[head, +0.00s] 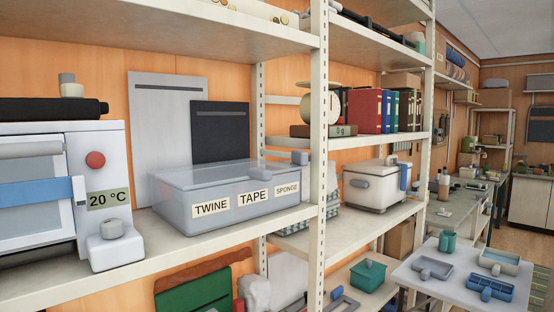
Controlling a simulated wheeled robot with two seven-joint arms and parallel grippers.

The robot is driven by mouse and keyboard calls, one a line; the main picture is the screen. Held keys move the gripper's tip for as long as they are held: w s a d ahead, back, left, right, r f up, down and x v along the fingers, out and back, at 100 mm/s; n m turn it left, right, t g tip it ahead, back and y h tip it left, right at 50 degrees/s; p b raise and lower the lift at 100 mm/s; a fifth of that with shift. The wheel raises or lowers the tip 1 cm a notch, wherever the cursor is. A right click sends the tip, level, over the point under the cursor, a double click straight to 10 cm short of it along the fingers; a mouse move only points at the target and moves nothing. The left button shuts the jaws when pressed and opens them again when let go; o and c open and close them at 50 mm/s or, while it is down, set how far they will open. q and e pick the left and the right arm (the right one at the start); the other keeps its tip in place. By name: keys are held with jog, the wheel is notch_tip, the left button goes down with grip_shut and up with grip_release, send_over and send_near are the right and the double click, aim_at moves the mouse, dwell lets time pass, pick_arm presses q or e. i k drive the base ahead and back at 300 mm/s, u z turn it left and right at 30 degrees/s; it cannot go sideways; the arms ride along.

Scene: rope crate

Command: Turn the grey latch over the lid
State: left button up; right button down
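A grey crate (240,214) stands on the middle shelf, with labels reading TWINE, TAPE and SPONGE on its front. A see-through lid (215,174) lies over its top and looks closed. What lies inside the crate is not clear. Neither of my grippers is in view.
A white oven-like device (110,158) with a red knob stands left of the crate. A shelf post (318,150) rises close by its right end. Dark and grey panels lean behind. A white cooler (376,187) stands farther right. Bare shelf (165,245) runs in front.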

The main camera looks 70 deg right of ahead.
aim_at(300, 158)
jog(key=i, duration=0.15)
jog(key=z, duration=1.2)
